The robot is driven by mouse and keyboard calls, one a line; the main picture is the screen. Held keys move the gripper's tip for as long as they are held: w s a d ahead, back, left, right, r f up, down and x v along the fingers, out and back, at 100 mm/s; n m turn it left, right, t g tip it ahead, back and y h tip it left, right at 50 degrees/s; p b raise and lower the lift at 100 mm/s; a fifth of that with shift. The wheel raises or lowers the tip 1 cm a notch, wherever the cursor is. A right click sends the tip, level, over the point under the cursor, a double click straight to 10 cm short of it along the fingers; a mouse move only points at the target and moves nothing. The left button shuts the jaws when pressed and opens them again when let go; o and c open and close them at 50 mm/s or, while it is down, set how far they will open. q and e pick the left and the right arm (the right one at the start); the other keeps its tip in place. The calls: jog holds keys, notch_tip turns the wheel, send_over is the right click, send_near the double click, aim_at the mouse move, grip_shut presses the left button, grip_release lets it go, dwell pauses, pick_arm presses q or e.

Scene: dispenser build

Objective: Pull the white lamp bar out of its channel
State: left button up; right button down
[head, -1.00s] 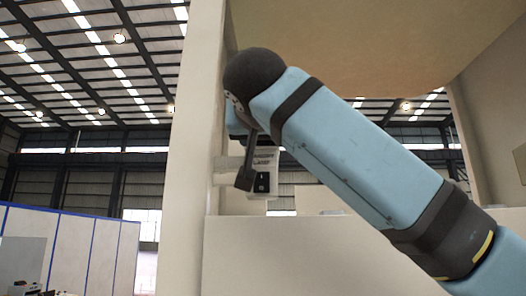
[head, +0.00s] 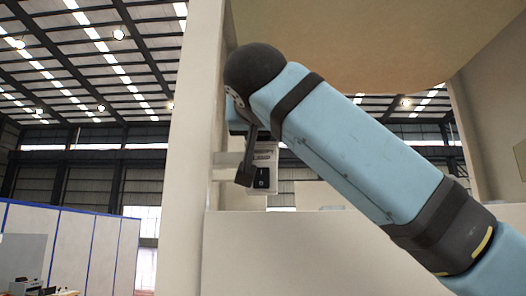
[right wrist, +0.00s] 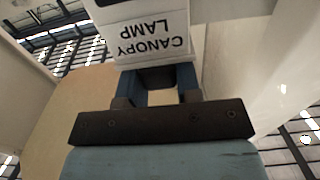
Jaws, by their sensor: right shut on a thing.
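The white lamp bar (right wrist: 145,36), lettered "CANOPY LAMP" upside down, fills the upper middle of the right wrist view. My right gripper (right wrist: 158,84) is shut on its near end, one finger at each side. In the head view a pale lettered block with a dark end face (head: 262,178) shows below my right wrist; it looks like the same bar. Pale ledges (head: 226,166) lie between it and the upright panel at left. I cannot tell how far the bar sits in its channel. My left gripper is out of view.
A tall cream panel (head: 187,150) stands just left of the bar. A tan canopy (head: 370,40) hangs above, and a cream front wall (head: 310,255) lies below. My right arm crosses from the lower right.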

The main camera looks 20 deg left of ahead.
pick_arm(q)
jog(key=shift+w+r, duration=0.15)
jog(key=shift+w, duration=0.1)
pick_arm(e)
jog(key=shift+s, duration=0.2)
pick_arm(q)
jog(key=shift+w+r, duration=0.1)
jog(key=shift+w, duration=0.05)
pick_arm(e)
jog(key=shift+w+r, duration=0.1)
jog(key=shift+r, duration=0.2)
jog(key=shift+s+d+f+b, duration=0.1)
jog(key=shift+s+d+b, duration=0.1)
jog(key=shift+s+b, duration=0.35)
pick_arm(q)
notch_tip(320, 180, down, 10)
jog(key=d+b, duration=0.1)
jog(key=b, duration=0.8)
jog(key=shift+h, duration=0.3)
pick_arm(e)
jog(key=v, duration=2.3)
jog(key=shift+r, duration=0.2)
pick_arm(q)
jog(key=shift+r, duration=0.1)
